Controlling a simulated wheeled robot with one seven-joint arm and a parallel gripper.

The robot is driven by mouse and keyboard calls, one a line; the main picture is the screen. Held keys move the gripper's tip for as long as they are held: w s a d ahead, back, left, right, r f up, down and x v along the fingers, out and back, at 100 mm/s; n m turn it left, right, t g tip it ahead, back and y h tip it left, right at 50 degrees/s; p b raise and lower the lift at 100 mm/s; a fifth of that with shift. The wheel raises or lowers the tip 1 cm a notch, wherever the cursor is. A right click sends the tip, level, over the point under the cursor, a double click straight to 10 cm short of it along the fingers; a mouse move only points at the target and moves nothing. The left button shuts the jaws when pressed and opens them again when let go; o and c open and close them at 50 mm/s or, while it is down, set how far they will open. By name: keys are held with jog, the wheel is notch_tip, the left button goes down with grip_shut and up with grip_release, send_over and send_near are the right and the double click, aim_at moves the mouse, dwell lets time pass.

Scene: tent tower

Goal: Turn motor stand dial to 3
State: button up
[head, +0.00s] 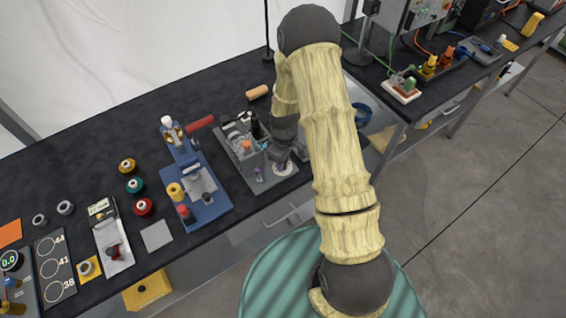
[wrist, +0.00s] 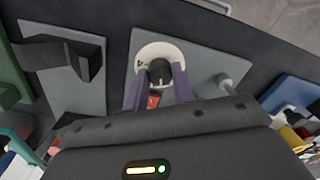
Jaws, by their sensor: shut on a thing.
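The motor stand's dial is a round white disc (wrist: 146,50) with a black knob (wrist: 160,70) at its centre, on a grey plate (wrist: 205,65) in the wrist view. My gripper (wrist: 159,80) has its two purple fingers on either side of the knob and is shut on it. A small red part (wrist: 153,100) shows between the fingers. The dial's marks are mostly hidden or too small to read. In the head view the white dial (head: 286,169) sits at the bench's front edge, partly covered by my gripper (head: 283,165).
A dark bracket (wrist: 75,55) on a grey plate stands left of the dial in the wrist view. In the head view a blue press (head: 208,200) stands left of the motor stand. A blue ring (head: 362,115) lies to the right, partly behind my arm.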

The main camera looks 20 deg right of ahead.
aim_at(285, 163)
jog(key=m+b, duration=0.2)
jog(key=m, duration=0.4)
jog(key=m+b, duration=0.1)
jog(key=m, duration=0.5)
dwell(0.4)
jog(key=o, duration=1)
notch_tip(285, 163, up, 17)
jog(key=b, duration=0.2)
jog(key=shift+d+r+b, duration=0.2)
jog(key=shift+d+b, duration=0.1)
jog(key=shift+s, duration=0.1)
